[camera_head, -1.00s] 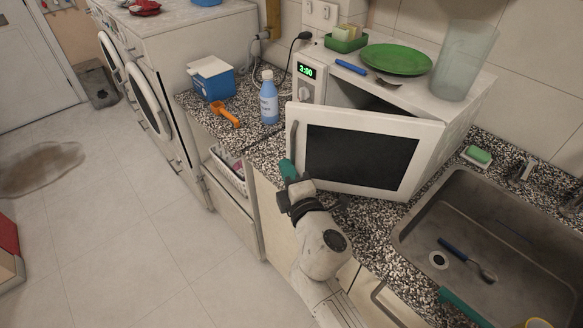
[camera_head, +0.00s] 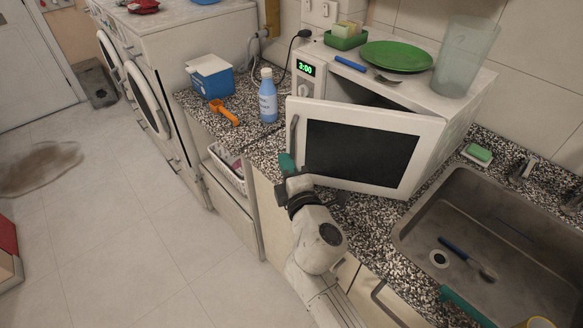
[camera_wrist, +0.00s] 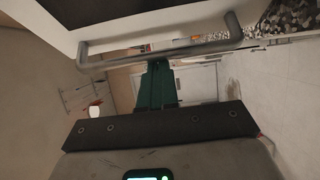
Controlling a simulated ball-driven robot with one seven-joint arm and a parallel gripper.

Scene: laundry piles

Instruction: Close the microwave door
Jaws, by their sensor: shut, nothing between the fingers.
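The white microwave (camera_head: 458,140) stands on the speckled counter with its door (camera_head: 362,150) partly open, swung out toward me. The door has a dark window, and its grey handle (camera_head: 294,136) is at the left edge. My gripper (camera_head: 287,163) is just below and beside the handle, with its teal fingers close to the door's lower left corner. In the wrist view, the handle (camera_wrist: 160,55) crosses the upper part, and my teal gripper fingers (camera_wrist: 156,85) are together beyond or below it. The gripper is shut and empty. I cannot tell whether it touches the door.
A green plate (camera_head: 396,56), fork, sponge tray and clear vase (camera_head: 464,60) stand on the microwave. A blue bottle (camera_head: 268,97), orange tool (camera_head: 224,112) and blue box (camera_head: 211,77) are on the counter left of the door. The sink (camera_head: 480,215) is to the right.

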